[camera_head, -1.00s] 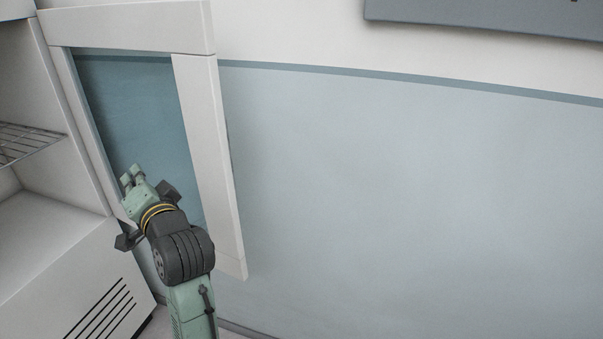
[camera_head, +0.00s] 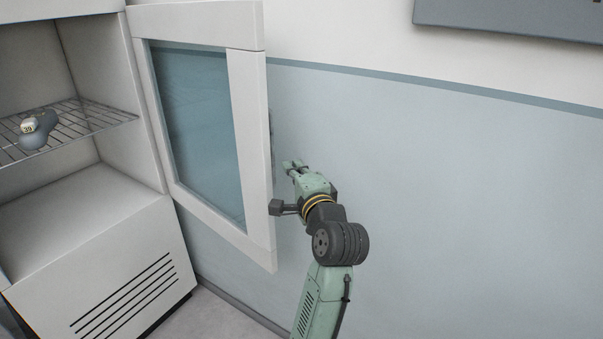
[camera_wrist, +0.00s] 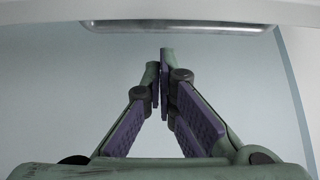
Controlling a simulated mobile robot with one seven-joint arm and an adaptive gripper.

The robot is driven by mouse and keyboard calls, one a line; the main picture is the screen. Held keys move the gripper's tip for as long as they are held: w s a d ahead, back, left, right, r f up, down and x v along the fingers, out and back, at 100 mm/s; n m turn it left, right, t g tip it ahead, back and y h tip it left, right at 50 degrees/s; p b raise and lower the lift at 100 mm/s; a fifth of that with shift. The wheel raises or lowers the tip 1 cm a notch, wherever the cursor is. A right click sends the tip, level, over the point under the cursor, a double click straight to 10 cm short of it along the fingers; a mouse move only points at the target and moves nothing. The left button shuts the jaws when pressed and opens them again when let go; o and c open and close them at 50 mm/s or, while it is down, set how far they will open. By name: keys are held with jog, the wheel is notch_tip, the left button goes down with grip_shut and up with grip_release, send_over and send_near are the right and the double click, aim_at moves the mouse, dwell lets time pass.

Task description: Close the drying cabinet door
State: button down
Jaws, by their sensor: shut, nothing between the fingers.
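The drying cabinet door (camera_head: 246,140) stands open in the head view, a white frame around a bluish glass pane (camera_head: 200,130). It is attached to the right side of the open white cabinet (camera_head: 165,262). My gripper (camera_head: 292,164) is just right of the door's free edge, with its fingers pointing away from the head camera. In the wrist view my gripper (camera_wrist: 160,65) is shut and empty, fingertips together. A metallic bar (camera_wrist: 180,27), apparently the door handle, lies beyond the tips along a white frame. Contact with the door cannot be told.
A wire shelf (camera_head: 90,122) inside the cabinet holds a small grey-blue item (camera_head: 40,130) with a round white label. A blue-grey wall (camera_head: 450,200) stands behind the door and arm. A grey panel (camera_head: 520,18) hangs at the upper right.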

jog(key=x, duration=0.5)
jog(key=shift+p, duration=0.35)
jog(key=shift+s, duration=0.1)
